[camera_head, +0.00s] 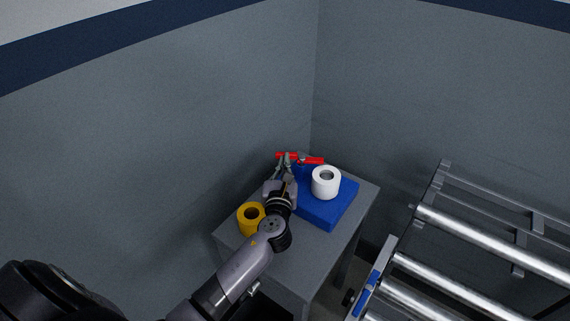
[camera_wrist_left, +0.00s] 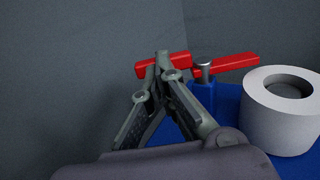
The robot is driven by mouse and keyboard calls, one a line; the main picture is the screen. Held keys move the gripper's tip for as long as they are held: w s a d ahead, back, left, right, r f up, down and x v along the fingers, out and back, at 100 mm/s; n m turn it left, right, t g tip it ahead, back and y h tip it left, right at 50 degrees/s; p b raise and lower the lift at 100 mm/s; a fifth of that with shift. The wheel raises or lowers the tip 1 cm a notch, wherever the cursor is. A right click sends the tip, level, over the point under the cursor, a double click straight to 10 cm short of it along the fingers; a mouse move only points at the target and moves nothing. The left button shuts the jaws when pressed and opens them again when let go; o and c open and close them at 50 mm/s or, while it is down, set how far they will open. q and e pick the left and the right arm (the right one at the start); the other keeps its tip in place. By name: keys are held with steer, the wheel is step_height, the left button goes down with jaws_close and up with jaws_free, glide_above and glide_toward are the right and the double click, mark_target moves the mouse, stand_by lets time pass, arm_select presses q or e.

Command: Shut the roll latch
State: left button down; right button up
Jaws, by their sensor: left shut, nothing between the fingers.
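The roll latch has a blue base (camera_head: 325,213) on a grey table. A red bar (camera_head: 313,160) sits at the back of the base; in the wrist view it shows as a left piece (camera_wrist_left: 178,62) and a right piece (camera_wrist_left: 234,62) beside a grey pivot knob (camera_wrist_left: 204,64). A white roll (camera_head: 325,183) stands upright on the base, to the right of my left gripper. My left gripper (camera_head: 286,158) is shut and empty, its fingertips (camera_wrist_left: 164,66) in front of the red bar's left piece. I cannot tell whether they touch it. My right gripper is not in view.
A yellow roll (camera_head: 250,217) stands on the grey table (camera_head: 296,260) left of my left wrist. Grey walls (camera_head: 230,90) meet in a corner close behind the table. A roller conveyor (camera_head: 480,260) stands at the right, with a gap between it and the table.

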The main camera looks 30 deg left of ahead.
arm_select(q)
steer(key=shift+a+h, duration=0.15)
steer(key=shift+h, duration=0.15)
steer(key=shift+w+a+r+m+t+h+p, duration=0.1)
steer(key=shift+a+m+t+h+p, duration=0.1)
steer(key=shift+m+h, duration=0.15)
steer(key=shift+w+a+m+t+h+p, duration=0.1)
steer(key=shift+m+t+h+p, duration=0.1)
steer(key=shift+m+h, duration=0.15)
steer(key=shift+w+a+m+h, duration=0.25)
steer(key=shift+m+h, duration=0.45)
steer(key=shift+h, duration=0.2)
steer(key=h, duration=0.1)
steer(key=m+h, duration=0.1)
steer(key=w+m+h+b, duration=0.1)
steer(key=h, duration=0.1)
steer(key=shift+a+f+t, duration=0.2)
steer(key=shift+a+t, duration=0.1)
steer(key=shift+a, duration=0.05)
steer(key=shift+w, duration=0.15)
steer(key=shift+w+a+r, duration=0.1)
steer(key=shift+w, duration=0.05)
